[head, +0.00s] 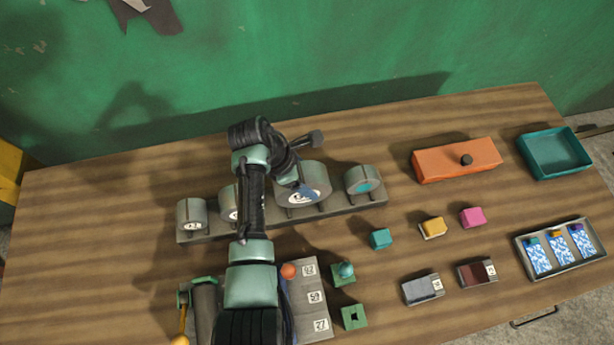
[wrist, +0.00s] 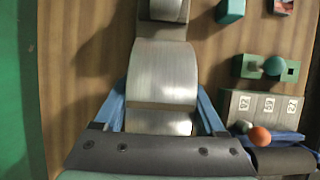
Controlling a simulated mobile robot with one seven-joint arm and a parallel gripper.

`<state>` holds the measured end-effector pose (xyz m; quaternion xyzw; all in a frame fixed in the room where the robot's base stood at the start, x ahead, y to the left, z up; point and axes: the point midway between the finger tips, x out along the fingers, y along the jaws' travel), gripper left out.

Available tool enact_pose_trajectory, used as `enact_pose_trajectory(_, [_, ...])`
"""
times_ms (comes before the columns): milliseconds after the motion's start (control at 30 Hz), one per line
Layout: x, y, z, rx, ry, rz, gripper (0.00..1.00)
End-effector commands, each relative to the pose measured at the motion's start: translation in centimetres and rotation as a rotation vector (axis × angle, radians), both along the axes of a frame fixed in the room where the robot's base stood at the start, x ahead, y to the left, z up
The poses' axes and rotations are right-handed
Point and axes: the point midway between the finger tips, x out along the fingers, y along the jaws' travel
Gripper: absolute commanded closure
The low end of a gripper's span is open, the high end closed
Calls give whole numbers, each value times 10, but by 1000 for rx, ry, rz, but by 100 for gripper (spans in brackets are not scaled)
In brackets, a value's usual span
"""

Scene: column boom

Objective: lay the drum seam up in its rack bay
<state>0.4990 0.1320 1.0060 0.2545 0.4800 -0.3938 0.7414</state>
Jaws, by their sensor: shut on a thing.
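The rack (head: 345,207) is a long grey strip along the back half of the table, bearing several grey drums with pale end faces. My gripper (wrist: 162,92) has one blue finger on each side of a broad metallic drum (wrist: 162,72) and is shut on it. In the head view this larger drum (head: 318,176) is at the rack, right of my wrist; whether it rests fully in its bay is hidden. A thin brownish line crosses its upper surface in the wrist view; I cannot tell if it is the seam. A smaller drum (head: 364,180) stands to its right.
Other drums (head: 192,214) stand at the rack's left part. A numbered block (head: 312,285), green fixtures (head: 353,316) and small coloured blocks (head: 433,227) lie in front.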

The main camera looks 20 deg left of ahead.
Motion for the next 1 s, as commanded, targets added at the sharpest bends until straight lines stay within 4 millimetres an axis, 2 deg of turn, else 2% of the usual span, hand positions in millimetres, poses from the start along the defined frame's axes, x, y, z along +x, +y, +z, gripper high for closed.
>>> enact_pose_trajectory(433, [1,0,0,0,-2,0,100])
enact_pose_trajectory(1000, [1,0,-16,1,-3,-1,100])
